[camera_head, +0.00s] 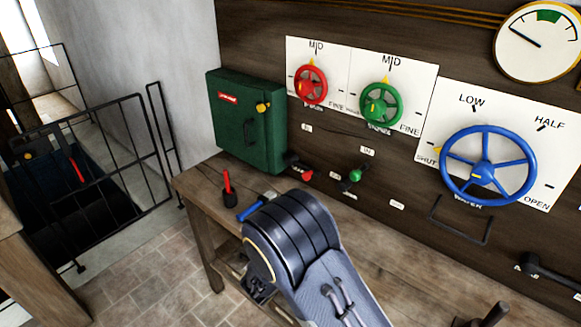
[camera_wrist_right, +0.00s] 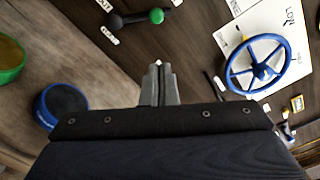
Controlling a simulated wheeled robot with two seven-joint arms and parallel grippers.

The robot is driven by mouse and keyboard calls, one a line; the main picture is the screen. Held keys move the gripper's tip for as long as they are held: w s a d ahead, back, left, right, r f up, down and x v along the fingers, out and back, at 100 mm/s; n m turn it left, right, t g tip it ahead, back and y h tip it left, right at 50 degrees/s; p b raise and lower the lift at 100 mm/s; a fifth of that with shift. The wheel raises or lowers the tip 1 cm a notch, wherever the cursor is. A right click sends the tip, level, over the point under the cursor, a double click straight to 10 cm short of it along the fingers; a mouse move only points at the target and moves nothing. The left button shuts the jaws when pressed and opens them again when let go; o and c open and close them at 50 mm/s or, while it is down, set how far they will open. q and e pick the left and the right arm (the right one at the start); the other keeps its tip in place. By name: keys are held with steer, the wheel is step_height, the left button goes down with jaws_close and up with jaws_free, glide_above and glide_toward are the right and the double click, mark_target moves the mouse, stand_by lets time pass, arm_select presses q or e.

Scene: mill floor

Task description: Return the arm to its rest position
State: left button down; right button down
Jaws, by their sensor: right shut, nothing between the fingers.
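My arm (camera_head: 300,250) reaches in from the bottom of the head view over the wooden bench, its dark rounded joint in front of the panel. My left gripper is not in view.
The bench (camera_head: 390,255) carries a red-handled tool in a dark holder (camera_head: 229,193). The board behind holds a red wheel (camera_head: 311,85), a green wheel (camera_head: 381,104), a blue wheel (camera_head: 487,166) and small levers (camera_head: 354,176). A green cabinet (camera_head: 247,120) stands left.

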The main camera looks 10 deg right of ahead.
steer(key=s+d+m+g+y, duration=0.6)
steer(key=s+d+m+g, duration=0.65)
steer(key=s+m, duration=0.55)
steer(key=s+a+r+m+t+y, duration=0.3)
steer(key=s+a+m+y, duration=0.1)
steer(key=m, duration=0.6)
steer(key=s+a+r+m+t+y, duration=0.3)
steer(key=s+m+y, duration=0.4)
steer(key=m, duration=0.4)
steer(key=shift+s+a+r, duration=0.3)
steer(key=shift+a+r, duration=0.45)
steer(key=shift+a, duration=0.05)
steer(key=shift+t, duration=0.25)
